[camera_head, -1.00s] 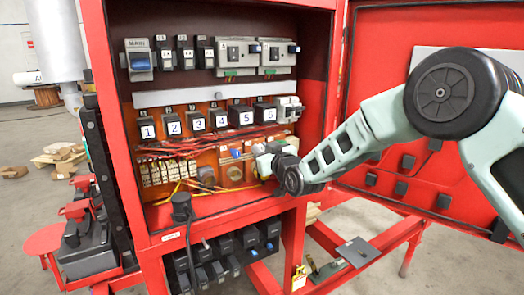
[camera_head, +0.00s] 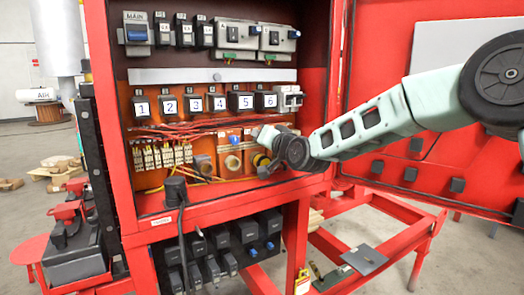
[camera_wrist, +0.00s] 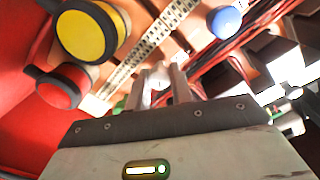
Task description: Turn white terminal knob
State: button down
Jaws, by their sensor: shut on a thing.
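My gripper (camera_wrist: 160,88) reaches into the red cabinet, its two pale fingers shut on a small white knob (camera_wrist: 159,74) in the wrist view. The fingers hide part of the knob, so its turn angle cannot be told.
A yellow knob (camera_wrist: 86,34) and a red knob (camera_wrist: 62,87) stand left of the fingers. Terminal blocks (camera_head: 160,155) and red wires (camera_head: 185,131) are left of my gripper. Numbered breakers (camera_head: 205,103) sit above. The open red door (camera_head: 400,45) is at the right.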

jog(key=m+b, duration=0.6)
jog(key=shift+w+d+f, duration=0.1)
jog(key=shift+f, duration=0.1)
jog(key=shift+r+m+b, duration=0.15)
jog(key=shift+m+b, duration=1.15)
jog(key=shift+m, duration=0.2)
jog(key=c, duration=1.2)
grip_release()
jog(key=shift+c, duration=0.2)
jog(key=b+v, duration=0.3)
jog(key=v, duration=1.4)
jog(key=shift+d+r+b, duration=0.15)
jog(key=shift+d+b, duration=0.15)
